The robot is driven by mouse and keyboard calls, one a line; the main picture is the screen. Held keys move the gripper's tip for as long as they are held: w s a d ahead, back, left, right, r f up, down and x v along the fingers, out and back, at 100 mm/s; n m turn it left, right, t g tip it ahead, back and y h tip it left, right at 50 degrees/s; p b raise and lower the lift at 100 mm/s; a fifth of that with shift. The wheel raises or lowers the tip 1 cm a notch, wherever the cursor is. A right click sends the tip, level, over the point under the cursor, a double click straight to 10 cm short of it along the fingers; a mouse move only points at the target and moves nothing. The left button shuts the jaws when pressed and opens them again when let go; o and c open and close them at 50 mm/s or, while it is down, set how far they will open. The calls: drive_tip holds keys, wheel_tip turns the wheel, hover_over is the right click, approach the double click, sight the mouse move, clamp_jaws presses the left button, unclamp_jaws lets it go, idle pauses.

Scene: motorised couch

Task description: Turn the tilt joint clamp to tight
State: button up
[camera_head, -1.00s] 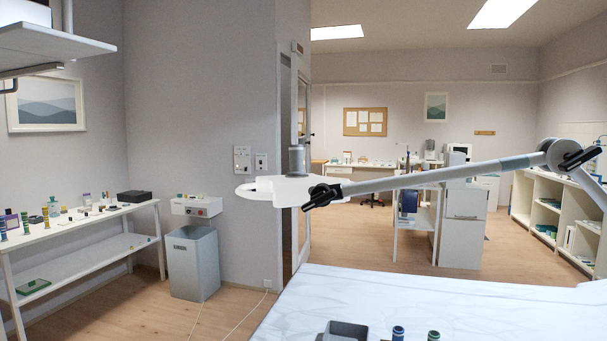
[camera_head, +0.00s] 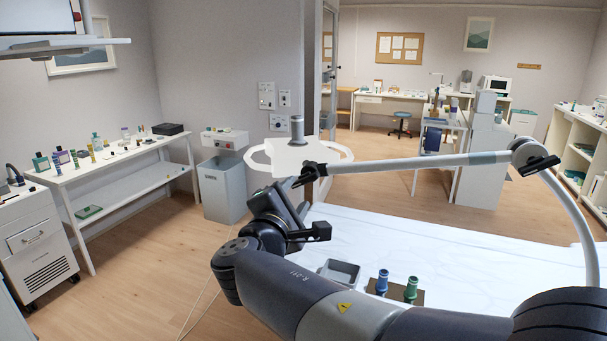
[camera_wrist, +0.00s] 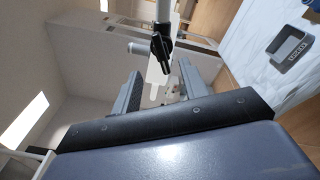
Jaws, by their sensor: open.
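A black clamp lever (camera_head: 313,172) sits at the joint where the grey arm meets the white ring-shaped head; I take it for the tilt joint clamp. It also shows in the wrist view (camera_wrist: 161,47), just beyond the fingers at top centre. My gripper (camera_head: 308,207) is open and empty, just below and in front of this lever, apart from it as far as I can tell. In the wrist view my two fingers (camera_wrist: 160,88) stand apart with the white head behind them. How tight the clamp is cannot be read.
A second black clamp (camera_head: 540,163) sits at the arm's elbow on the right. Below lies the white couch top (camera_head: 470,245) with a grey tray (camera_head: 338,272) and blue and green bottles (camera_head: 397,284). A shelf table (camera_head: 130,190) stands left, with open floor before it.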

sight(304, 180)
drive_tip(key=p+x, duration=0.2)
drive_tip(key=x, duration=0.6)
drive_tip(key=shift+w+d, duration=0.1)
drive_tip(key=shift+w, duration=0.2)
drive_tip(key=shift+c, duration=0.5)
clamp_jaws()
drive_tip(key=shift+n, duration=0.4)
drive_tip(key=n, duration=0.3)
drive_tip(key=shift+r+p, duration=0.1)
drive_tip(key=shift+p, duration=0.2)
drive_tip(key=shift+n+p, duration=0.6)
drive_tip(key=shift+n, duration=2)
